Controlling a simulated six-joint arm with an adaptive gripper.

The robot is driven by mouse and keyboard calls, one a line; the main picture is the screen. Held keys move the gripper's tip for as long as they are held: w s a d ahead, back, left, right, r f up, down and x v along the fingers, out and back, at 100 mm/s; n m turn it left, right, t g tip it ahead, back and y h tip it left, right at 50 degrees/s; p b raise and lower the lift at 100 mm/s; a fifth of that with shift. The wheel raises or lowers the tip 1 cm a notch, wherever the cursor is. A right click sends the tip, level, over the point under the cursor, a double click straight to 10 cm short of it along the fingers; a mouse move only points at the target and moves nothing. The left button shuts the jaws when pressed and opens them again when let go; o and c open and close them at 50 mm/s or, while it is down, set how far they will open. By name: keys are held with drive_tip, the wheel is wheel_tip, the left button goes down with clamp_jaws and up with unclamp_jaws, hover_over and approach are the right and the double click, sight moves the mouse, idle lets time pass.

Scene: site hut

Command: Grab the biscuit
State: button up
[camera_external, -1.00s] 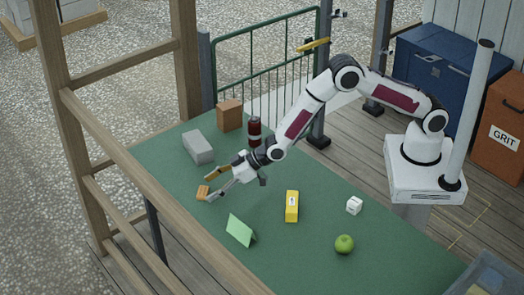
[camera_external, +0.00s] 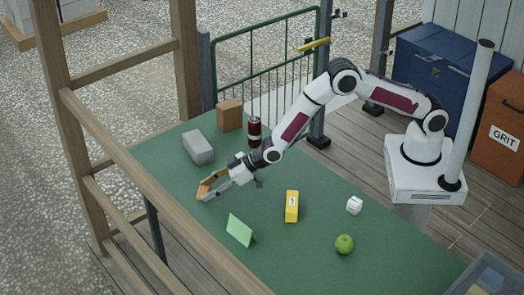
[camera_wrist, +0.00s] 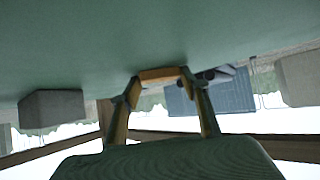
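The biscuit (camera_external: 203,190) is a small orange-brown piece near the left edge of the green table. In the wrist view the biscuit (camera_wrist: 160,75) spans the gap between my fingertips, with a finger against each side. My gripper (camera_external: 205,188) reaches down and left to it, low over the tabletop. In the wrist view my gripper (camera_wrist: 160,82) looks shut on the biscuit. The fingers partly hide the biscuit in the external view, and I cannot tell whether it still touches the table.
On the green table (camera_external: 290,250) are a grey block (camera_external: 198,147), brown box (camera_external: 229,115), dark red can (camera_external: 254,132), yellow box (camera_external: 292,206), green folded card (camera_external: 240,230), white cube (camera_external: 354,205) and green apple (camera_external: 344,244). A wooden rail (camera_external: 150,180) runs along the left.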

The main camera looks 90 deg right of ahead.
drive_tip(key=shift+r, duration=0.2)
wheel_tip(320, 180, up, 10)
drive_tip(key=shift+f, duration=0.15)
idle(0.7)
idle(0.5)
